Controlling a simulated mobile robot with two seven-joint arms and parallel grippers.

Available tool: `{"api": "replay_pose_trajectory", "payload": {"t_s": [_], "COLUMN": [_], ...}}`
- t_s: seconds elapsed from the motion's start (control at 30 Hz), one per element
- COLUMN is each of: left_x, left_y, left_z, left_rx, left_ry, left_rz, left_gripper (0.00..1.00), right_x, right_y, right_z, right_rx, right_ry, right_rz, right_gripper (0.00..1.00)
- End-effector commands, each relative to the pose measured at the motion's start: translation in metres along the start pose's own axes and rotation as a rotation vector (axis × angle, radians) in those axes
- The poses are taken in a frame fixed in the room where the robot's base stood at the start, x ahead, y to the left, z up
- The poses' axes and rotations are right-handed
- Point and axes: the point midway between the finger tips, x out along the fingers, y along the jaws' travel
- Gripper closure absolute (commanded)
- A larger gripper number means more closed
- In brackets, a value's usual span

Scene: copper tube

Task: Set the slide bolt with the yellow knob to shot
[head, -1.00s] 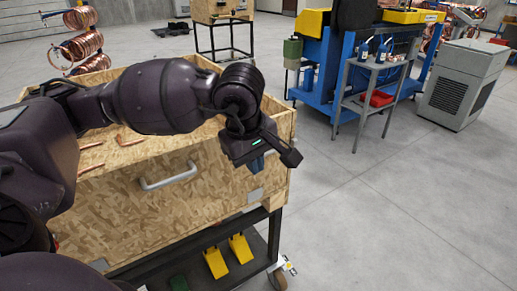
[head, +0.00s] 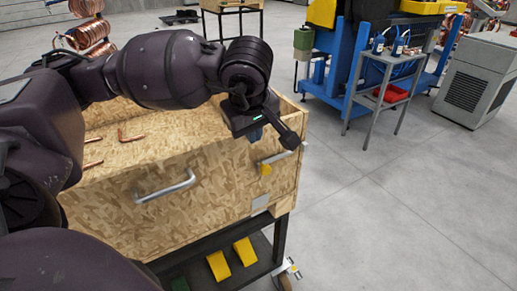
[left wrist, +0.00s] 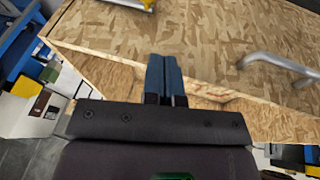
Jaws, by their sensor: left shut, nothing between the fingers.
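The slide bolt (head: 276,157) is a silver bar on the front face of the wooden crate (head: 225,190), near its right end. Its yellow knob (head: 265,170) hangs at the bar's left part. In the left wrist view the yellow knob (left wrist: 148,5) shows at the top edge, partly cut off. My left gripper (head: 256,134) is above the bolt in the head view, with its blue fingers partly hidden by its own body. In the left wrist view its fingers (left wrist: 163,75) are together and empty, apart from the knob. My right gripper is not in view.
A metal handle (head: 165,187) sticks out of the crate front, left of the bolt. Yellow wedges (head: 245,251) lie on the shelf below. The floor to the right is clear up to a grey cart (head: 378,85).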

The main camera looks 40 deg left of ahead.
Motion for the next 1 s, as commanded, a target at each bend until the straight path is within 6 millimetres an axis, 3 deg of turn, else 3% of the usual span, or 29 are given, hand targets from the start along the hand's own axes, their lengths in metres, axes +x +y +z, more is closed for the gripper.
{"api": "replay_pose_trajectory", "payload": {"t_s": [0.6,0.8,1.0], "left_x": [0.102,0.122,0.131], "left_y": [0.000,0.011,0.015], "left_z": [0.002,0.009,0.011], "left_rx": [0.000,0.000,0.001], "left_ry": [-0.003,-0.003,-0.001], "left_rz": [-0.004,-0.003,-0.001], "left_gripper": [1.00,1.00,1.00], "right_x": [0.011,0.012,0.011], "right_y": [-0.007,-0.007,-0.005], "right_z": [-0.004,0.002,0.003], "right_rx": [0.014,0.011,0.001], "right_ry": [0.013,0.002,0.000], "right_rz": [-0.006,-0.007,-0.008], "right_gripper": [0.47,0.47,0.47]}}
